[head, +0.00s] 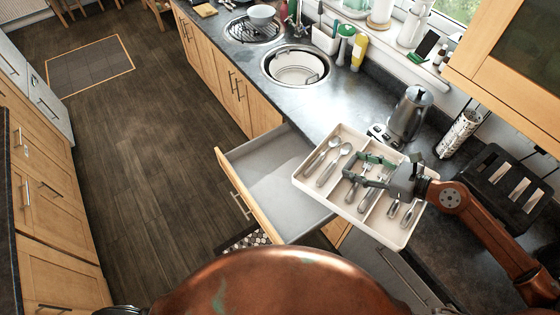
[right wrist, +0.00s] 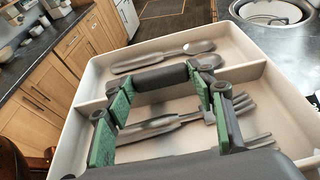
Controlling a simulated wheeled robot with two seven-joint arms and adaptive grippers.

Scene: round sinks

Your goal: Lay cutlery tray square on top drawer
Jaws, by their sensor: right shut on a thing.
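The white cutlery tray (head: 289,180) holds spoons, forks and other cutlery in its compartments. It lies askew, with its left part over the open top drawer (head: 270,190) and its right part toward the dark counter. My right gripper (head: 366,170) reaches in from the right, over the tray's middle compartments. In the right wrist view, its green-padded fingers (right wrist: 160,112) straddle cutlery and sit at the tray divider (right wrist: 245,72). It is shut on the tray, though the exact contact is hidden. The drawer's grey inside looks empty. My left gripper is out of view.
A kettle (head: 409,113) and a black toaster (head: 513,185) stand on the counter behind the tray. Round sinks (head: 296,66) lie farther along it. A wall cabinet (head: 505,70) hangs at the upper right. The floor (head: 150,160) left of the drawer is clear.

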